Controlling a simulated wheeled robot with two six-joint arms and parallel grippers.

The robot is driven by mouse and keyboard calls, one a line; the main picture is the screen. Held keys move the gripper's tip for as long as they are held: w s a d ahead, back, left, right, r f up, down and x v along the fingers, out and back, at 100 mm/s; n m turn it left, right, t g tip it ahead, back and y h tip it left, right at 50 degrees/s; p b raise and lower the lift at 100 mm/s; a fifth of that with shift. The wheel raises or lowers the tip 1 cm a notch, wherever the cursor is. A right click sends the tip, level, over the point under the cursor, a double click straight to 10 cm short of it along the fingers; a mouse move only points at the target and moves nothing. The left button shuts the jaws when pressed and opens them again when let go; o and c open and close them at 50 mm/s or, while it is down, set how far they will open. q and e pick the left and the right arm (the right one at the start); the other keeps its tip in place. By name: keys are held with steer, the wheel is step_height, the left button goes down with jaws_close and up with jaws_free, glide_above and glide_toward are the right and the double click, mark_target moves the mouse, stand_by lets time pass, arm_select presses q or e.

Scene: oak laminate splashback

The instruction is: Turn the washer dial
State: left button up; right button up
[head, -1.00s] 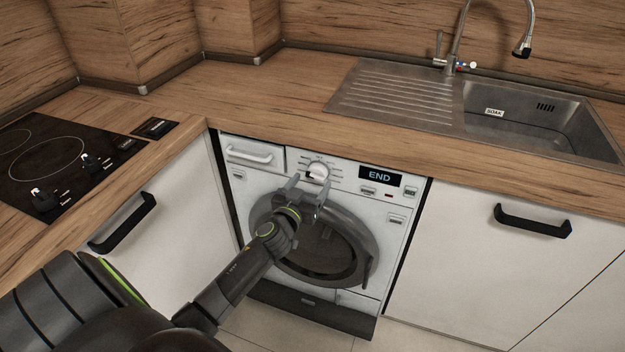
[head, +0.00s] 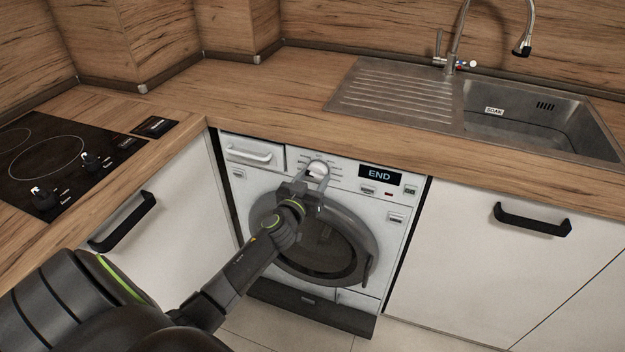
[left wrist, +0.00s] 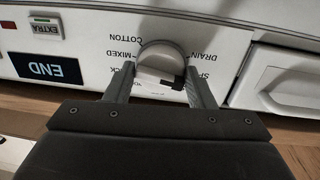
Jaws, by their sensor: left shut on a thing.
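The washer dial (head: 317,168) is a round white knob with a grey rim on the top panel of the white washer (head: 389,236). My left gripper (head: 314,174) reaches it from below and is shut on it. In the left wrist view the dial (left wrist: 160,62) sits between the two fingers, and the picture is upside down. Labels such as COTTON, MIXED and DRAIN ring the dial, and the gripper partly hides others. A black mark shows on the dial's raised bar. The washer display (head: 380,175) reads END. My right gripper is not in view.
The washer's round door (head: 345,250) lies below my left gripper. A detergent drawer (head: 254,153) is left of the dial. The wooden counter (head: 270,105) overhangs above. A hob (head: 50,160) is at left, a sink (head: 540,125) at right.

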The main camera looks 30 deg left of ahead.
arm_select(q)
steer(key=shift+m, duration=0.4)
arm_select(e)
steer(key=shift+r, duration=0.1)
arm_select(q)
steer(key=m+p, duration=0.1)
steer(key=m, duration=0.3)
steer(key=shift+m, duration=0.3)
steer(key=m+p, duration=0.1)
steer(key=m, duration=0.3)
steer(key=shift+a+r+g, duration=0.1)
steer(key=shift+r+g, duration=0.05)
steer(key=shift+g, duration=0.25)
steer(key=m+p, duration=0.1)
steer(key=m, duration=0.3)
steer(key=shift+m+y+p, duration=0.3)
steer(key=shift+m+p, duration=0.05)
steer(key=shift+m, duration=0.45)
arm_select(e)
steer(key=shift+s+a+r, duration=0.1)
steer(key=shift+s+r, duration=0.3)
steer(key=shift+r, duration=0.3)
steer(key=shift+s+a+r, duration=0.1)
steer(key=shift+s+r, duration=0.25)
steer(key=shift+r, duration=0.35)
arm_select(q)
steer(key=o, duration=0.9)
